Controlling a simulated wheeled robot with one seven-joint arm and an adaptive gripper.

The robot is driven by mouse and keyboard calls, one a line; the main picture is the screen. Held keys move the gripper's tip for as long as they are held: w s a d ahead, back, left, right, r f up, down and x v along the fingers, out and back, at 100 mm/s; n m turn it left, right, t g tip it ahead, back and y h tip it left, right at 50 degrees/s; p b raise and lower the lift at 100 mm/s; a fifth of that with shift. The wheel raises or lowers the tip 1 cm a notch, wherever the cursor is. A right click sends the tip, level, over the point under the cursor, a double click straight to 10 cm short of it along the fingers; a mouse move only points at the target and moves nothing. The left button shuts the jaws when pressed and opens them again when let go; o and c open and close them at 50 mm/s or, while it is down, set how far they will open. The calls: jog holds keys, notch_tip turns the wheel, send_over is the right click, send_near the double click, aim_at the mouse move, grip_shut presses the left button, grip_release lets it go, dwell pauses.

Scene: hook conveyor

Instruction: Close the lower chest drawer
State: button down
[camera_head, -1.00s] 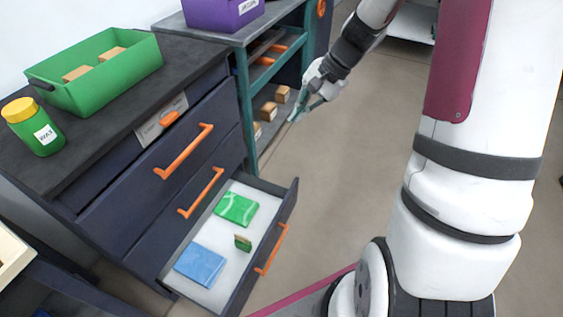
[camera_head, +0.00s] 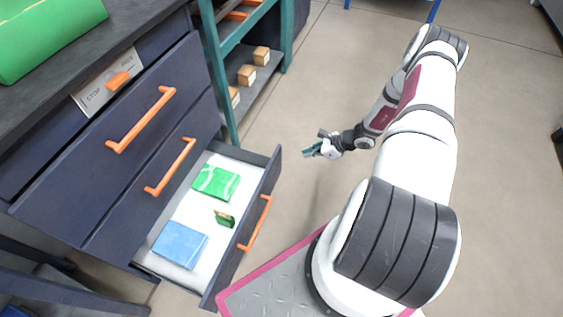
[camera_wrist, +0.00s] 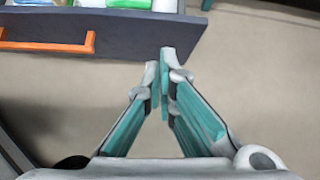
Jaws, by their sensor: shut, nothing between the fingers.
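The lower chest drawer (camera_head: 268,192) stands pulled out from the dark blue chest (camera_head: 150,130). A green cloth (camera_head: 216,182), a blue cloth (camera_head: 180,245) and a small green-and-tan item (camera_head: 225,219) lie in it. Its orange handle (camera_head: 256,224) is on the front panel and also shows in the wrist view (camera_wrist: 45,46). My gripper (camera_head: 308,151) is in front of the drawer, to the right of its far front corner. In the wrist view its fingertips (camera_wrist: 164,58) are together, with nothing between them, and overlap the drawer front's right end. I cannot tell whether they touch it.
The two drawers above, with orange handles (camera_head: 142,120) and (camera_head: 171,167), are shut. A teal shelf unit (camera_head: 225,75) with wooden blocks (camera_head: 246,75) stands behind the chest. The floor (camera_head: 310,80) beyond my arm is open.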

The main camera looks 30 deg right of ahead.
notch_tip(320, 180, down, 3)
jog(key=m, duration=0.1)
jog(key=b, duration=0.4)
send_near(275, 164)
jog(key=shift+a+x, duration=0.15)
jog(key=shift+x, duration=0.85)
jog(key=shift+a+x, duration=0.15)
jog(key=shift+x, duration=0.85)
jog(key=shift+a+r, duration=0.1)
jog(key=shift+r, duration=0.05)
